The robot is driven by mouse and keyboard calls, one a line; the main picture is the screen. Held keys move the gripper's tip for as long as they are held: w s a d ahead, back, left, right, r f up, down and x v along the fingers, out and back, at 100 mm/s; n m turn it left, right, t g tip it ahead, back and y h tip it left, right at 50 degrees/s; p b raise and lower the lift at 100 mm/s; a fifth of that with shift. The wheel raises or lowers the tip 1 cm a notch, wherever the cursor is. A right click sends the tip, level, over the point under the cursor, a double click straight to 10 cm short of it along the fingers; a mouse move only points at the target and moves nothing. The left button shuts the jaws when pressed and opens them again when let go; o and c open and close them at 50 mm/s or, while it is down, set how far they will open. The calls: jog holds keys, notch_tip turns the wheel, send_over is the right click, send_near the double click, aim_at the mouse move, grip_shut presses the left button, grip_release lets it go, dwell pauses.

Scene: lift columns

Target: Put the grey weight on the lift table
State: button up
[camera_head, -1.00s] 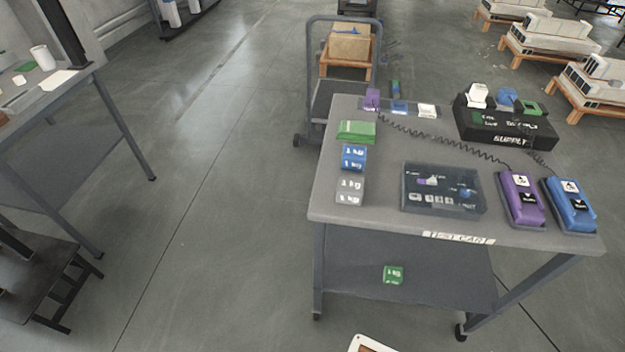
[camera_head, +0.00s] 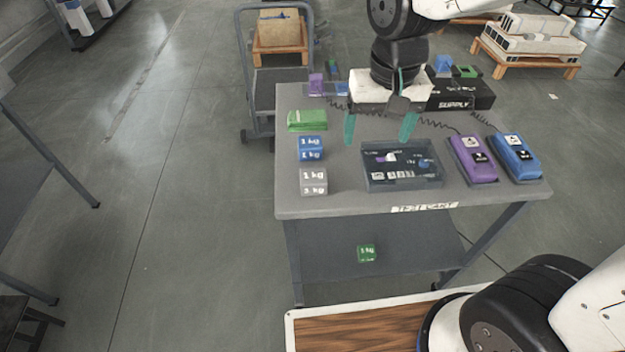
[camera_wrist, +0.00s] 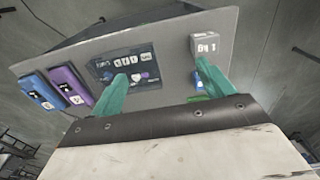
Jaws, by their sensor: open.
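The grey weight (camera_head: 313,181) is a small block marked in kg near the left front of the cart top (camera_head: 430,197). In the wrist view the grey weight (camera_wrist: 206,47) shows just beyond the right fingertip. My gripper (camera_head: 380,128) has two teal fingers spread apart and empty, above the cart top. It is to the right of and behind the weight in the head view; the open fingers also show in the wrist view (camera_wrist: 172,68). I cannot make out a lift table for certain.
A blue weight (camera_head: 311,148) and a green block (camera_head: 307,120) stand behind the grey weight. A dark panel (camera_head: 402,183) lies to its right, then purple (camera_head: 473,159) and blue (camera_head: 514,156) handsets. A black supply box (camera_head: 460,92) stands behind. A green weight (camera_head: 366,253) sits on the lower shelf.

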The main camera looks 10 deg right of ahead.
send_over(313, 175)
jog(key=shift+g, duration=0.3)
jog(key=f, duration=0.9)
jog(key=shift+s+d+f, duration=0.3)
jog(key=shift+s+f, duration=0.05)
jog(key=f, duration=0.8)
jog(key=shift+w+a+f, duration=0.1)
jog(key=shift+w+a, duration=0.15)
jog(key=shift+w, duration=0.05)
grip_shut()
